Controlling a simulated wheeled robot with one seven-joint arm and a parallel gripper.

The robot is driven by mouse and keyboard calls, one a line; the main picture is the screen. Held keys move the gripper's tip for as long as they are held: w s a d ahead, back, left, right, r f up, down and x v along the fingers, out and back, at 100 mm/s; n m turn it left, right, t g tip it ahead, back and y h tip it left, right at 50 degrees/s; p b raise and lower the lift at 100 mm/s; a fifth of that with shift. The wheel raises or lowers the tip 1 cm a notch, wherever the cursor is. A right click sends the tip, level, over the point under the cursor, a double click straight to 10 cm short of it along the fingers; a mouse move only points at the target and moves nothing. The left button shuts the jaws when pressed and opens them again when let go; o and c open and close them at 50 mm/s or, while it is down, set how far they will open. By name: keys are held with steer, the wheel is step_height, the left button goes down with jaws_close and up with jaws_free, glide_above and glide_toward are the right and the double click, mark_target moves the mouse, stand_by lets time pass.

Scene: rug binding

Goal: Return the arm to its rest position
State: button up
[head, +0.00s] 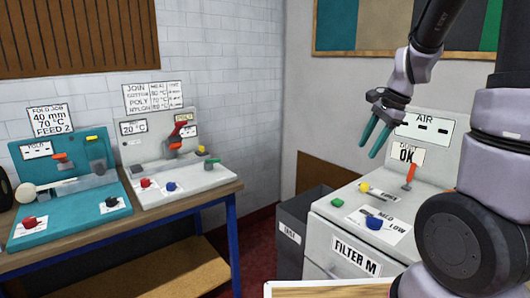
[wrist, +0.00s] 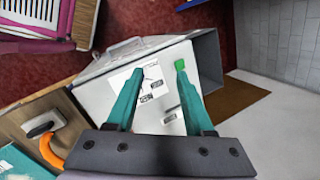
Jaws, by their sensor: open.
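My gripper (head: 376,136) is raised in the air above the white cabinet (head: 327,225) on the right in the head view. Its two teal fingers point down and stand apart with nothing between them. In the wrist view my gripper (wrist: 158,88) is also open and empty, with the cabinet top below it. My arm comes down from the upper right of the head view and is bent.
The cabinet bears an orange lever (head: 409,176), a blue knob (head: 374,222) and a green button (head: 337,202). A grey bin (head: 292,225) stands beside it. At left, a table (head: 190,205) holds a teal machine (head: 70,232) and a white machine (head: 196,182). Air around my gripper looks clear.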

steer(key=s+a+r+n+t, duration=0.2)
steer(key=s+r+n, duration=0.3)
steer(key=s+r, duration=0.2)
steer(key=s+a+r+n+t+h, duration=0.1)
steer(key=s+a+r+n+t, duration=0.1)
steer(key=s+r+n, duration=0.4)
steer(key=shift+s+a+r+t, duration=0.3)
steer(key=shift+s+a+r, duration=0.1)
steer(key=shift+s+r, duration=0.6)
steer(key=shift+f, duration=0.1)
